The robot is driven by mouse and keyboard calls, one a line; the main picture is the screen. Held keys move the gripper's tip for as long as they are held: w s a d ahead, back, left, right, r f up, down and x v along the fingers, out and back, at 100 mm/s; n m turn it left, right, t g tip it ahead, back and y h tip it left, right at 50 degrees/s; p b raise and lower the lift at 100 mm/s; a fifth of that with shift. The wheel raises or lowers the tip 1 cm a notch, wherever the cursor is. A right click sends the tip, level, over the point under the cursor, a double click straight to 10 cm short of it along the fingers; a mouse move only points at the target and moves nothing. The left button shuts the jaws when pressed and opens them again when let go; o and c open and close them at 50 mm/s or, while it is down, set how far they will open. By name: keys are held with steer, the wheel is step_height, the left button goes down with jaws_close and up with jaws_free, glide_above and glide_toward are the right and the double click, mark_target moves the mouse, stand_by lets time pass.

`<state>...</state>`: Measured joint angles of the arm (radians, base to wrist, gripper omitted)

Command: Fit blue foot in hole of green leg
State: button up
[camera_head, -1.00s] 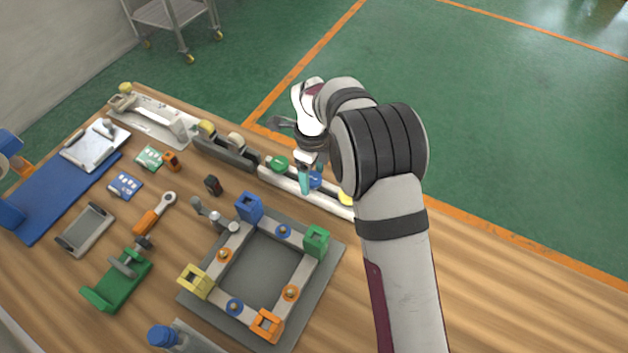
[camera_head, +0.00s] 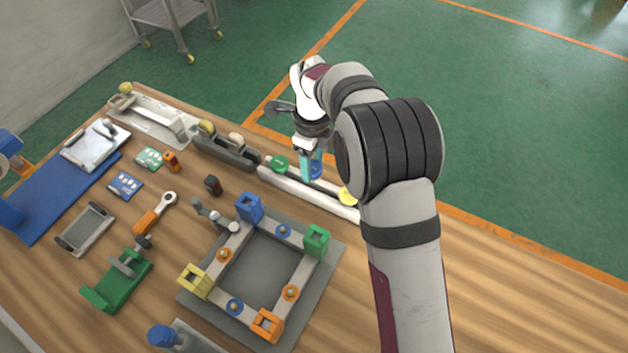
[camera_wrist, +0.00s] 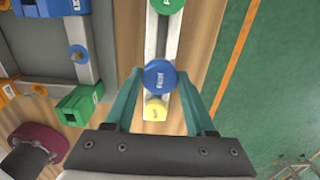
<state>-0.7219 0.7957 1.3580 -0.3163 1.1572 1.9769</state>
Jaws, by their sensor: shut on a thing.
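My gripper (camera_head: 310,172) has teal fingers and is shut on the blue foot (camera_wrist: 160,75), a round blue disc with lettering on its face. The foot also shows beside the fingers in the head view (camera_head: 317,168), partly hidden by them. It is held above the white rail (camera_wrist: 162,38). The green leg (camera_head: 316,242) is the square green corner block of the frame on the grey plate, with an opening in its top. It lies below my gripper in the head view, and at left in the wrist view (camera_wrist: 80,104).
A green foot (camera_head: 278,164) and a yellow foot (camera_head: 348,195) sit on the rail on either side of my gripper. Blue (camera_head: 249,207), yellow (camera_head: 194,281) and orange (camera_head: 266,325) legs form the other frame corners. Tools and boards crowd the table's left.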

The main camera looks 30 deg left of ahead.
steer(key=shift+r, duration=0.3)
steer(key=shift+s+r, duration=0.15)
steer(key=s+d+r+n, duration=0.3)
steer(key=s+d+r, duration=0.15)
steer(key=s, duration=0.25)
steer(key=s+d+r+n, duration=0.3)
steer(key=s+d+r, duration=0.1)
steer(key=s+r, duration=0.15)
steer(key=shift+s+a+f, duration=0.1)
steer(key=shift+s+f, duration=0.1)
steer(key=shift+f, duration=1.15)
steer(key=shift+s+a+f, duration=0.1)
steer(key=shift+s+f, duration=0.05)
steer(key=shift+f, duration=1.15)
steer(key=shift+f, duration=0.4)
steer(key=shift+f, duration=0.4)
steer(key=shift+f, duration=0.2)
